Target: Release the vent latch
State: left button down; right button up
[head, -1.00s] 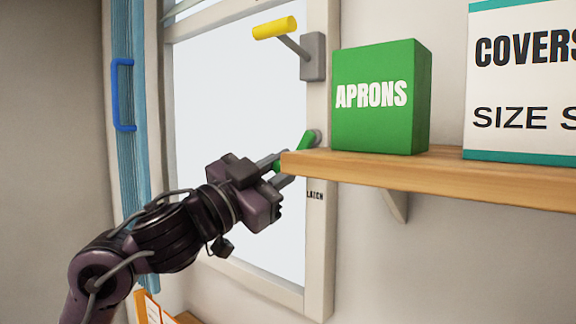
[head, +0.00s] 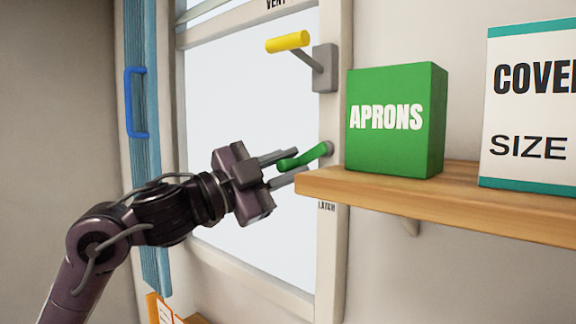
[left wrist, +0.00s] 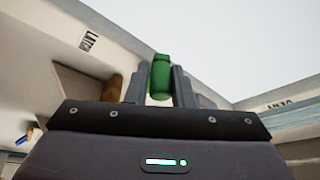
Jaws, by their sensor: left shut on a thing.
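The green latch handle (head: 307,157) is mounted on the right side of the window frame, above a small label ending in "LATCH". Its free end points left and slightly down. My left gripper (head: 288,165) is shut on this handle, one finger above it and one below. In the left wrist view the green handle (left wrist: 161,78) sits between the two fingers (left wrist: 161,88). A yellow-handled crank (head: 289,42) is on the frame above the latch. My right gripper is not in view.
A wooden shelf (head: 450,205) juts out just right of the gripper, its corner close to the fingers. It bears a green APRONS box (head: 395,120) and a white covers box (head: 530,105). A blue panel with a blue handle (head: 130,102) stands at left.

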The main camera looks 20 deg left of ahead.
pick_arm(q)
jog(key=shift+a+r, duration=0.2)
jog(key=shift+r, duration=0.15)
jog(key=c, duration=1.4)
grip_release()
jog(key=shift+o, duration=0.5)
jog(key=shift+f, duration=0.15)
jog(key=shift+s, duration=0.1)
jog(key=shift+s+a+f+b, duration=0.2)
jog(key=shift+s+f+b, duration=0.1)
jog(key=shift+f+b, duration=0.15)
jog(key=b+v, duration=0.4)
jog(key=v, duration=0.3)
jog(key=shift+r, duration=0.3)
